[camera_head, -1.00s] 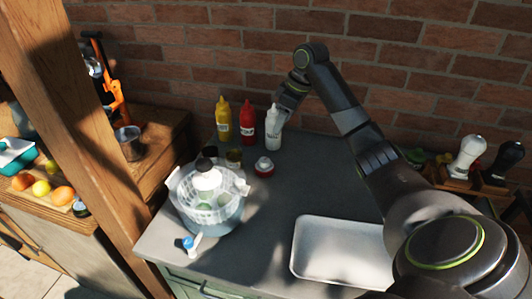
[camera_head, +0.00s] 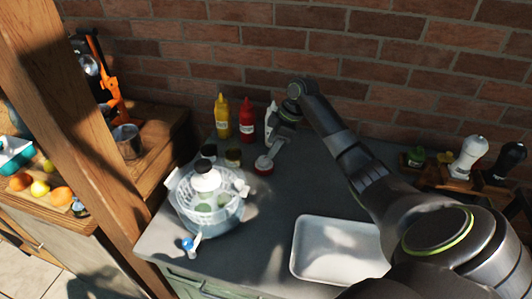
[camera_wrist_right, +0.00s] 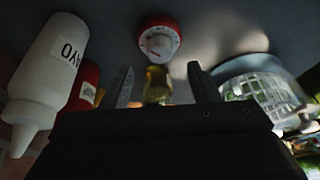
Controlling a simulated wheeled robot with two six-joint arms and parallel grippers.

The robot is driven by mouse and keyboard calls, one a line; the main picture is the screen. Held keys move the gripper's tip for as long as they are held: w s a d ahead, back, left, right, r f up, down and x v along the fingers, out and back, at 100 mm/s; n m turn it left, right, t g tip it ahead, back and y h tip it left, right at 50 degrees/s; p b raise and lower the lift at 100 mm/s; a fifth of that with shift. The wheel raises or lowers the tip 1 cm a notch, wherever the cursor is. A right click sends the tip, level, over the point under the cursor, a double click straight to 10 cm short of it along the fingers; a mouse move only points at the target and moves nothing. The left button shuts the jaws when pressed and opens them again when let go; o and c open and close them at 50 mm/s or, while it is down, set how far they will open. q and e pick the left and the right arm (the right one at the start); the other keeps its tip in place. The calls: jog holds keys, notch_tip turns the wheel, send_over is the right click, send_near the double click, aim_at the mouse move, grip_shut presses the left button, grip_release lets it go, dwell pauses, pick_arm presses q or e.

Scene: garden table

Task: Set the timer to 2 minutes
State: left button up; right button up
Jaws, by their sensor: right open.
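The timer (camera_head: 264,165) is a small round red body with a white dial, on the grey counter behind the tray and right of the steamer. In the right wrist view the timer (camera_wrist_right: 159,40) shows its white dial with a red mark, beyond the fingertips. My right gripper (camera_head: 276,151) is above and just beside the timer in the head view, pointing down toward it. In the right wrist view its two fingers (camera_wrist_right: 158,82) are apart with nothing held between them. I cannot tell whether they touch the timer. My left gripper is not in view.
A white mayo bottle (camera_wrist_right: 48,70) stands close beside my right gripper, with red (camera_head: 247,119) and yellow (camera_head: 222,117) bottles left of it. A white tray (camera_head: 338,272) lies in front. Shakers (camera_head: 469,156) stand right.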

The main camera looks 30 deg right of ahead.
aim_at(264, 158)
jog(key=x, duration=0.5)
jog(key=shift+w+a+f+p, duration=0.1)
jog(key=shift+a+f+p, duration=0.05)
jog(key=shift+f+p, duration=0.15)
jog(key=c, duration=1)
jog(key=shift+r+p, duration=0.1)
jog(key=shift+p, duration=0.2)
dwell(0.5)
jog(key=o, duration=1)
